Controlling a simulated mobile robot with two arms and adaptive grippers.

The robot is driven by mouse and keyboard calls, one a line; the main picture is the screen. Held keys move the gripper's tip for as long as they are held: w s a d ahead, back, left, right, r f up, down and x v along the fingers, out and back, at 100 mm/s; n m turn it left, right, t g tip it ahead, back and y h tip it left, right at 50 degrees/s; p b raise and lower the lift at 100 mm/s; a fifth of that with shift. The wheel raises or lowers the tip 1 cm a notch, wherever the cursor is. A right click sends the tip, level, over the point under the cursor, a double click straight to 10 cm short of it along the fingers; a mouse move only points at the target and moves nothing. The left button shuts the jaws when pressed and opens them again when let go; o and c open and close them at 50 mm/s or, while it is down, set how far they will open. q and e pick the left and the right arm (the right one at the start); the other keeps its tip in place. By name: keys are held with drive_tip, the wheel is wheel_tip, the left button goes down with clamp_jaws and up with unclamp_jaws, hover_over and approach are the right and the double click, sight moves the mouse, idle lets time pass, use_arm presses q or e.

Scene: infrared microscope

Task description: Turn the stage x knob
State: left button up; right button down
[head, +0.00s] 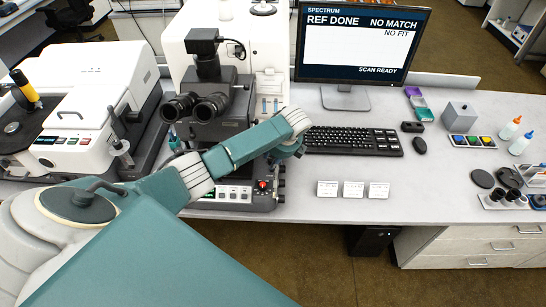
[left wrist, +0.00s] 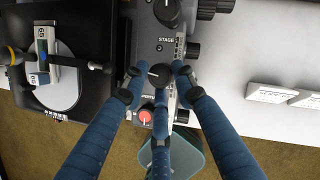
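The microscope (head: 225,110) stands on the bench with black eyepieces and a front control panel. In the left wrist view a black round knob (left wrist: 160,75) sits on the dark panel below a "STAGE" label (left wrist: 167,40). A second black knob (left wrist: 168,12) lies above the label. I cannot read which is the x knob. My left gripper (left wrist: 158,80) has its three blue fingers spread around the lower knob, with visible gaps; I cannot tell their height above it. In the head view my left wrist largely hides the gripper (head: 284,152). My right gripper is not in view.
A round sample plate (left wrist: 50,80) lies left. The keyboard (head: 352,140), white cards (head: 353,189) and monitor (head: 362,45) stand right of the microscope.

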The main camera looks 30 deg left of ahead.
use_arm(q)
drive_tip(key=shift+w+r+n+g, duration=0.3)
drive_tip(key=shift+w+n, duration=0.05)
drive_tip(key=shift+n, duration=0.75)
drive_tip(key=shift+w+f+n+g+y, duration=0.1)
drive_tip(key=shift+n+g+y, duration=0.25)
drive_tip(key=shift+n, duration=0.65)
drive_tip(key=shift+a+n+g, duration=0.15)
drive_tip(key=shift+n+g, duration=0.1)
drive_tip(key=shift+n, duration=0.25)
drive_tip(key=o, duration=0.9)
drive_tip(key=shift+o, duration=0.9)
drive_tip(key=v, duration=1.2)
